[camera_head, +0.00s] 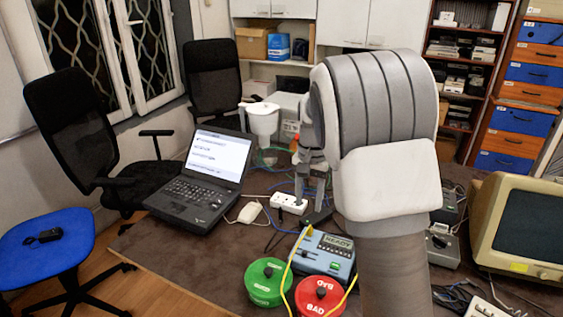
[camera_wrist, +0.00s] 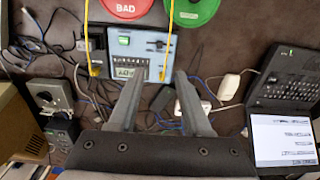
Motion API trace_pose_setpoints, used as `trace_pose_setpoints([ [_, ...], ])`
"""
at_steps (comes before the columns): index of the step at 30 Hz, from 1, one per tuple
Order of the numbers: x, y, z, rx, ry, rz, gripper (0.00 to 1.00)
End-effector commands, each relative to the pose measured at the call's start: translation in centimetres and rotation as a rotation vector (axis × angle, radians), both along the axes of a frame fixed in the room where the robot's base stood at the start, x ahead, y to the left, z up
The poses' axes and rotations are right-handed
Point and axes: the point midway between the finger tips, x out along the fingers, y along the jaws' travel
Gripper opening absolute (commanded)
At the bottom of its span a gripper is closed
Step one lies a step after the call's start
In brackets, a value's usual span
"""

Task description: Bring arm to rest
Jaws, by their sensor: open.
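My gripper (camera_wrist: 160,92) is open, with its two grey fingers apart and nothing between them in the wrist view. In the head view my gripper (camera_head: 312,190) points down above the table (camera_head: 190,262), partly hidden behind my white and grey arm. The blue tester box (camera_wrist: 148,50) with a small display lies below and beyond the fingertips in the wrist view. It also shows in the head view (camera_head: 325,262) beside my arm. I cannot tell the exact height of the fingers above the table.
A green lid (camera_head: 268,280) and a red "BAD" lid (camera_head: 318,297) sit at the table's front, with yellow cable near them. A beige monitor (camera_head: 520,230) stands right.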

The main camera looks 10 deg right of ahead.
Motion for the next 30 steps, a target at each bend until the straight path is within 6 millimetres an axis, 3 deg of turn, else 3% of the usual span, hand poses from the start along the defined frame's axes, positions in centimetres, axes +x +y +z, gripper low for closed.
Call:
trace_pose_setpoints([
  [6,-3.9,0.4,5.7,0.031,-0.080,0.073,0.49],
  [15,-11.2,1.2,11.8,0.038,-0.203,0.215,0.49],
  [21,-16.4,1.8,14.4,0.013,-0.285,0.317,0.49],
  [30,-23.7,2.3,15.9,-0.069,-0.402,0.464,0.49],
])
